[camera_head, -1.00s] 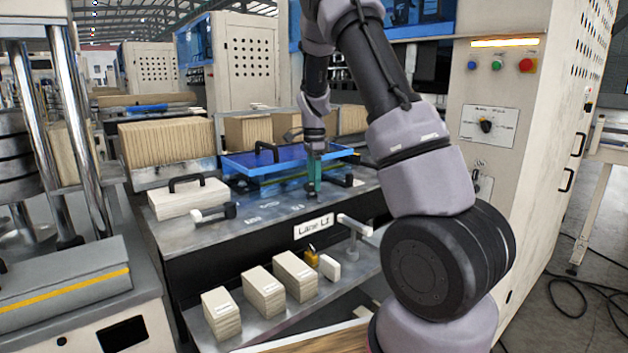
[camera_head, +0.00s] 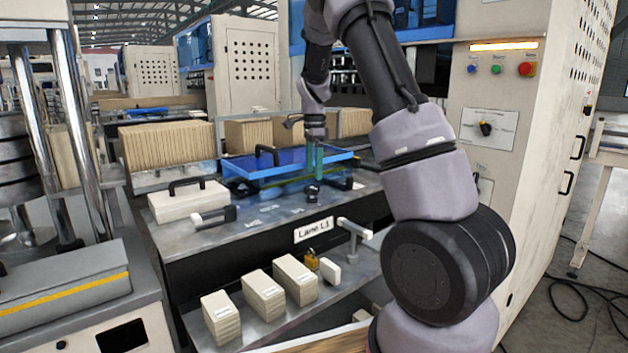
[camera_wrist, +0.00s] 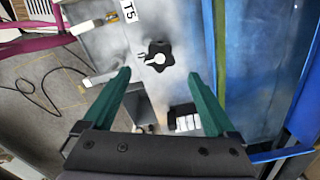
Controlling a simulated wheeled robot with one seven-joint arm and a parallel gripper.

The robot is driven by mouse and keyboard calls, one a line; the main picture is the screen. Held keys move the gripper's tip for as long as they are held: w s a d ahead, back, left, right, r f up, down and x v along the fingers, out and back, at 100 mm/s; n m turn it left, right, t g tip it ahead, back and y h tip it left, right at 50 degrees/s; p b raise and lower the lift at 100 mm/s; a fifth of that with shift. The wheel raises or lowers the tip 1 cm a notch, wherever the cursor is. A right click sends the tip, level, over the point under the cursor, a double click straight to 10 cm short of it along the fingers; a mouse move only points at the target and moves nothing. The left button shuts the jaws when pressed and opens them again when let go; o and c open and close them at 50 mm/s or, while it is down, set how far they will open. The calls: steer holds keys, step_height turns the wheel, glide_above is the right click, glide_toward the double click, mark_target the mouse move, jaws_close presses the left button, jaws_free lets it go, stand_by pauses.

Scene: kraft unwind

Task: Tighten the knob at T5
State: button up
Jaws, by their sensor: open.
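The black star-shaped knob (camera_wrist: 160,52) with a pale mark on its top sits on the grey metal deck beside the "T5" label (camera_wrist: 129,12). In the head view the knob (camera_head: 312,193) stands at the front of the blue frame. My gripper (camera_wrist: 160,74) is open, with its green fingers apart and nothing between them. In the wrist view the knob lies just beyond and between the fingertips. In the head view my gripper (camera_head: 315,176) hangs above the knob, and a gap to it seems to show.
The blue frame (camera_head: 290,182) with a black handle stands behind the knob. Other dark fittings (camera_head: 240,188) sit along its front edge. A white handled block (camera_head: 187,203) is on the deck at left. Cream blocks (camera_head: 265,293) and a yellow padlock stand on the shelf below.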

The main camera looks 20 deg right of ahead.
mark_target(314, 187)
step_height(314, 187, up, 6)
steer(key=shift+r, duration=0.15)
stand_by(0.5)
steer(key=s+a+r+n+t+y, duration=0.1)
steer(key=s+a+r+n+t, duration=0.15)
steer(key=s+r+n, duration=0.6)
steer(key=s+a+r+n+t+y, duration=0.1)
steer(key=s+r+t+y, duration=0.2)
steer(key=s, duration=1.1)
steer(key=s+a+n+t+h, duration=0.1)
steer(key=s+n, duration=0.3)
steer(key=s, duration=0.4)
steer(key=shift+s+a+f+t+h, duration=0.25)
steer(key=shift+s+t+h, duration=0.1)
steer(key=shift+h, duration=0.15)
